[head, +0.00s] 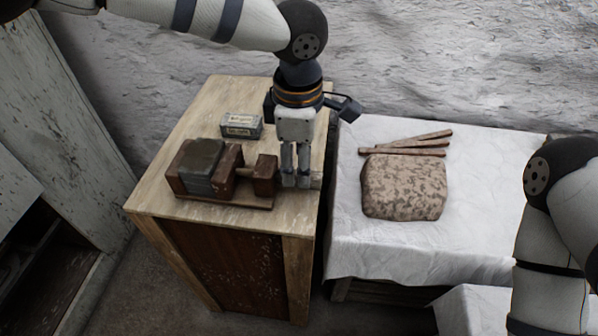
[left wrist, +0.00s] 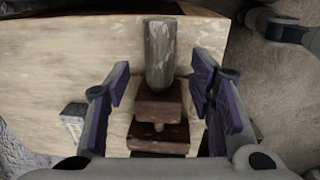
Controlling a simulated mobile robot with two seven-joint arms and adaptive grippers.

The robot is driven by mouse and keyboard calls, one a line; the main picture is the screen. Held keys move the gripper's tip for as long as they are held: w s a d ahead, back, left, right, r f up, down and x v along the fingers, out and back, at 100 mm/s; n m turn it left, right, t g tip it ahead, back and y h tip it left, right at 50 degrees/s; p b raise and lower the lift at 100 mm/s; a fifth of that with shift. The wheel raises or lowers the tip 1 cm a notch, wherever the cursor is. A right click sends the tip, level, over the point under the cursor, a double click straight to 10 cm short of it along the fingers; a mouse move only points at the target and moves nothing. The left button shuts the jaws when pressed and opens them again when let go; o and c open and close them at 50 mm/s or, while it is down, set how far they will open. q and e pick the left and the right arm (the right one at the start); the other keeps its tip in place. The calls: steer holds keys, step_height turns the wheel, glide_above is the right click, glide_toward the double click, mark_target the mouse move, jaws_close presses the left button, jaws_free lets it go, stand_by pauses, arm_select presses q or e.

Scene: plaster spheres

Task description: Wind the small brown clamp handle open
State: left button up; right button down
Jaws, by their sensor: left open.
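The brown wooden clamp (head: 264,175) lies on a pale wooden cabinet top, with a dark grey block (head: 203,168) at its left part. In the left wrist view its brown end block (left wrist: 157,108) shows, and the handle (left wrist: 160,55), a rounded grey-brown bar, sticks out from it. In the left wrist view the gripper (left wrist: 162,88) is open, one finger on each side of the handle, with visible gaps. My right gripper is out of view.
A small labelled box (head: 241,126) stands behind the clamp on the cabinet (head: 180,208). To the right, a white-covered table (head: 480,230) bears a speckled brown bundle (head: 404,187) and several thin sticks (head: 405,151). A rough plaster wall (head: 440,60) stands behind.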

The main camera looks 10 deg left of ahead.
arm_select(q)
step_height(320, 180, down, 4)
steer(key=shift+w+f, duration=0.15)
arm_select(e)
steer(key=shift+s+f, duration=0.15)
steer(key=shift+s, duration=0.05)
arm_select(q)
steer(key=c, duration=1.2)
steer(key=shift+o, duration=0.2)
steer(key=shift+r, duration=0.25)
steer(key=t+p, duration=0.3)
steer(key=shift+s+r, duration=0.2)
steer(key=shift+s+f+t+p, duration=0.1)
steer(key=shift+f+t+p, duration=0.25)
steer(key=shift+t, duration=0.35)
steer(key=shift+s+f+t, duration=0.15)
steer(key=shift+f+t, duration=0.1)
steer(key=shift+t, duration=0.85)
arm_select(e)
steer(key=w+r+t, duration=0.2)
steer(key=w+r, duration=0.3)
